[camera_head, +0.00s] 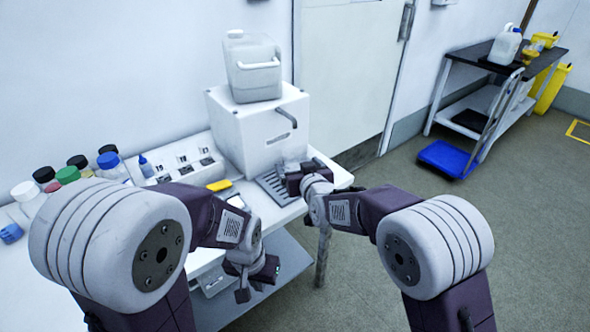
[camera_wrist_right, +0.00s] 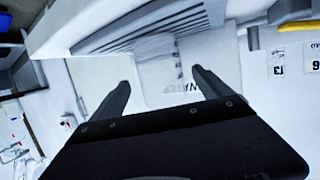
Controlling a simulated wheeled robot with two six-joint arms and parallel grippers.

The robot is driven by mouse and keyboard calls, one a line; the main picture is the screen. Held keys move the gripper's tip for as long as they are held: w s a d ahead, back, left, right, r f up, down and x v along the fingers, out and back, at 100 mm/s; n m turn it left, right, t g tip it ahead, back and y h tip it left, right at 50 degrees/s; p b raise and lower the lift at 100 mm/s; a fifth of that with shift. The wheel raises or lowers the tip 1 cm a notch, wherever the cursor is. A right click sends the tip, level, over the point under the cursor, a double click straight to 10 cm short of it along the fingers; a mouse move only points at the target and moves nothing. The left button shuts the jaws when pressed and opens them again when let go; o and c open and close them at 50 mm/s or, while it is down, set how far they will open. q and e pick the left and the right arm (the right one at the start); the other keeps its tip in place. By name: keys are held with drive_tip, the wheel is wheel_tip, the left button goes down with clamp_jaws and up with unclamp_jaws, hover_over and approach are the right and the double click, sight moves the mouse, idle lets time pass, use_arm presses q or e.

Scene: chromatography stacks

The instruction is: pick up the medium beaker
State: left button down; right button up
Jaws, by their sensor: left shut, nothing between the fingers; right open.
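A clear beaker (camera_wrist_right: 160,72) with faint markings shows between the fingers of my right gripper (camera_wrist_right: 161,82) in the right wrist view. The gripper is open around it, and I cannot tell whether either finger touches it. In the head view the right gripper (camera_head: 290,179) is at the drip tray's right end, by the white dispenser, and largely hides what is there. Its size against other beakers cannot be judged. My left gripper (camera_head: 246,290) is shut and empty, low in front of the bench edge.
The white dispenser (camera_head: 256,135) carries a jug (camera_head: 253,70) and stands behind the slatted drip tray (camera_head: 270,188). A yellow item (camera_head: 219,185) lies left of the tray. Several capped bottles (camera_head: 68,175) stand at the bench's left. Open floor (camera_head: 540,230) lies to the right.

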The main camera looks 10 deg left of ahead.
sight(295, 150)
drive_tip(key=x, duration=0.3)
drive_tip(key=shift+w+a+f, duration=0.15)
drive_tip(key=shift+a+f, duration=0.05)
drive_tip(key=shift+r, duration=0.1)
drive_tip(key=c, duration=1.8)
drive_tip(key=shift+r, duration=0.1)
drive_tip(key=shift+r, duration=0.4)
wheel_tip(295, 150, up, 4)
drive_tip(key=shift+d+f+p, duration=0.15)
drive_tip(key=shift+f+p, duration=0.05)
drive_tip(key=shift+p, duration=0.65)
drive_tip(key=shift+s+d+r+p, duration=0.2)
drive_tip(key=shift+s+d+r, duration=0.7)
drive_tip(key=shift+d, duration=0.85)
drive_tip(key=shift+s+d+r+p, duration=0.15)
drive_tip(key=shift+s+d+r, duration=0.45)
drive_tip(key=shift+d+r, duration=0.9)
drive_tip(key=shift+s+d+r+p, duration=0.2)
drive_tip(key=shift+s+d+r, duration=0.6)
drive_tip(key=shift+d, duration=1.2)
